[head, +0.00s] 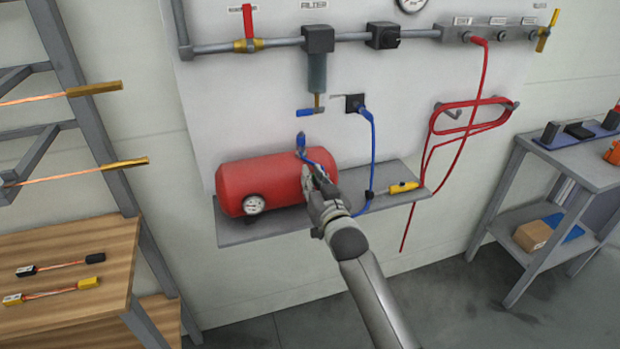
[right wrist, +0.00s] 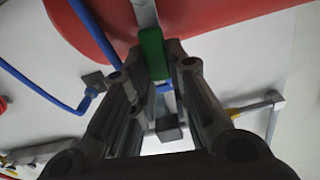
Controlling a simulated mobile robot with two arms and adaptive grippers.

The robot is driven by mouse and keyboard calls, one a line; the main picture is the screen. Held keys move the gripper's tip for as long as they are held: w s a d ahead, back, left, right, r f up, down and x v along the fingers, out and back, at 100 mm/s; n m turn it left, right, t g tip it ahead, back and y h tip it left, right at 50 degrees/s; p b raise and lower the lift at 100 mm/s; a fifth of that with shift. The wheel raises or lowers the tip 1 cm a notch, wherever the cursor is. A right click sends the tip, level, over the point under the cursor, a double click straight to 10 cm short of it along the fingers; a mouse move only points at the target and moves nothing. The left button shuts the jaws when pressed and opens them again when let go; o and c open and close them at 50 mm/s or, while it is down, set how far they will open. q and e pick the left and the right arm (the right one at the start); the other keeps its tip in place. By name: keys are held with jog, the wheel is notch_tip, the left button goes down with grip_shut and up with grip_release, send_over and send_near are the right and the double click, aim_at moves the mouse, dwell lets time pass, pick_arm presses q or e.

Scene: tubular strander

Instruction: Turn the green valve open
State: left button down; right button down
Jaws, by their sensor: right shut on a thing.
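The green valve handle (right wrist: 152,54) shows in the right wrist view, in front of the red tank, with a pale metal bar running up from it. My right gripper (head: 309,180) is at the right end of the red tank (head: 262,178) in the head view. In the right wrist view, the fingers of that gripper (right wrist: 153,78) are closed on the green handle from both sides. In the head view the gripper hides the valve, so I cannot tell its angle there. My left gripper is not in view.
The tank lies on a grey wall shelf (head: 245,236) with a yellow-handled tool (head: 403,187). A blue hose (head: 373,150) hangs beside my right arm, and a coiled red hose (head: 465,118) is farther right. Wooden shelving (head: 70,250) stands left and a grey table (head: 590,172) right.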

jog(key=w+d+f+m+b, duration=0.1)
jog(key=d+f+m+b, duration=0.3)
jog(key=m, duration=1.2)
jog(key=shift+w+d+f, duration=0.35)
jog(key=shift+d+f, duration=0.3)
jog(key=shift+f, duration=0.65)
jog(key=shift+m, duration=0.3)
jog(key=c, duration=1.4)
grip_release()
jog(key=v, duration=1.2)
